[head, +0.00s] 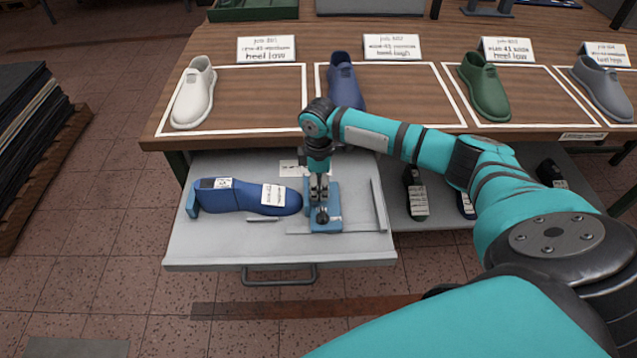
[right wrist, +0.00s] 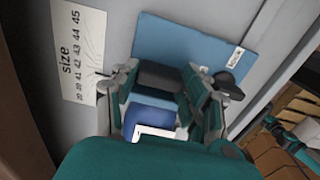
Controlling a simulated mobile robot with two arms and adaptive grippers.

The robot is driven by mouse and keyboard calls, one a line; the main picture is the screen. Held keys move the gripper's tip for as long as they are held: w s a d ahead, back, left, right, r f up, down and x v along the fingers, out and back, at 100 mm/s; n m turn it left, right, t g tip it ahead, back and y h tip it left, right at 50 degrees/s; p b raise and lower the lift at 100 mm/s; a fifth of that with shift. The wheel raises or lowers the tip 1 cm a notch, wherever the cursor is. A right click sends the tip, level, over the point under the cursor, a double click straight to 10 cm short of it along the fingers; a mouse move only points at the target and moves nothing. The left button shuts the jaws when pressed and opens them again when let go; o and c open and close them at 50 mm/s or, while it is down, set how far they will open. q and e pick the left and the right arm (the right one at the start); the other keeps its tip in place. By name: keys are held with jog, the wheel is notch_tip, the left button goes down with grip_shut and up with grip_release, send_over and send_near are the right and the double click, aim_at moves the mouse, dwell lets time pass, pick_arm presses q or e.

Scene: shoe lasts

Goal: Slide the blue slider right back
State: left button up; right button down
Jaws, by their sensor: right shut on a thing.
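The blue slider (head: 331,226) is a flat blue plate with a dark knob, on the grey drawer surface (head: 240,248); in the right wrist view its plate (right wrist: 190,45) shows beyond the fingers. My right gripper (head: 319,196) points down over the slider and is shut on it; in the right wrist view the fingers (right wrist: 168,95) hide the exact grip. A blue shoe last (head: 240,197) with white labels lies just left of the slider, its toe close to it. A size scale card (right wrist: 80,52) lies beside the slider. My left gripper is not in view.
A low rail (head: 378,205) stands right of the slider, with some bare surface between. The wooden table (head: 230,88) behind holds white, blue, green and grey shoes with cards. More lasts (head: 416,192) lie lower right. The drawer handle (head: 280,280) is in front.

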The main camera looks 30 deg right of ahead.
jog(key=shift+s+d+r, duration=0.15)
jog(key=shift+s+d, duration=0.05)
jog(key=shift+d, duration=0.1)
jog(key=s+d+p, duration=0.1)
jog(key=d, duration=0.1)
jog(key=s+d+p, duration=0.1)
jog(key=d+p, duration=0.1)
jog(key=s+d+p, duration=0.1)
jog(key=s+d, duration=0.1)
jog(key=d, duration=0.1)
jog(key=shift+s, duration=0.1)
jog(key=c, duration=0.6)
grip_release()
jog(key=shift+c, duration=0.2)
